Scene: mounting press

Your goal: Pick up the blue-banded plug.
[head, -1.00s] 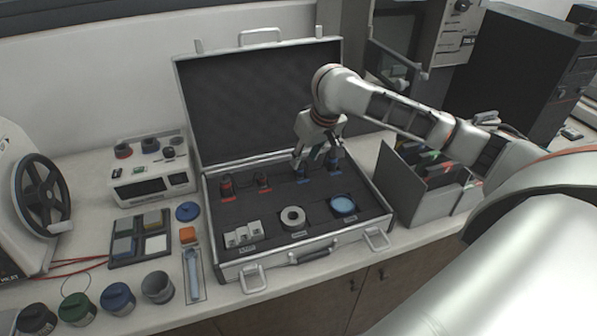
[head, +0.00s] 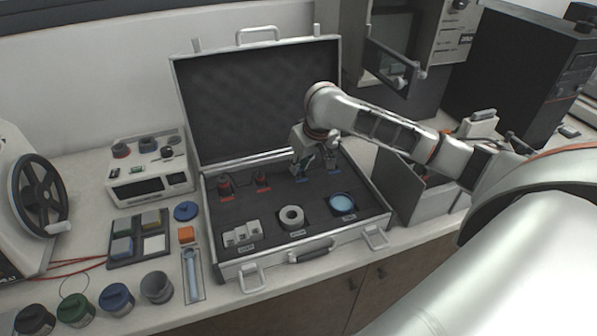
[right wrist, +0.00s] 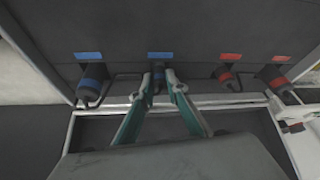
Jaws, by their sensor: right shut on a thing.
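The open case (head: 265,209) has dark foam holding two red-banded plugs and two blue-banded plugs. My right gripper (head: 306,167) reaches down into the back of the case. In the right wrist view its two fingers (right wrist: 160,77) are closed on the sides of one blue-banded plug (right wrist: 157,84), which is in line with its blue label (right wrist: 160,55). I cannot tell whether this plug is clear of the foam. The other blue-banded plug (right wrist: 93,79) sits in its place to the left. The red-banded plugs (right wrist: 227,76) are to the right. My left gripper is not in view.
The raised case lid (head: 260,100) stands behind the gripper. A grey file box (head: 425,195) is close on the right, under my arm. A ring (head: 291,216) and a blue disc (head: 342,203) lie in the front foam. Jars and a control box stand left.

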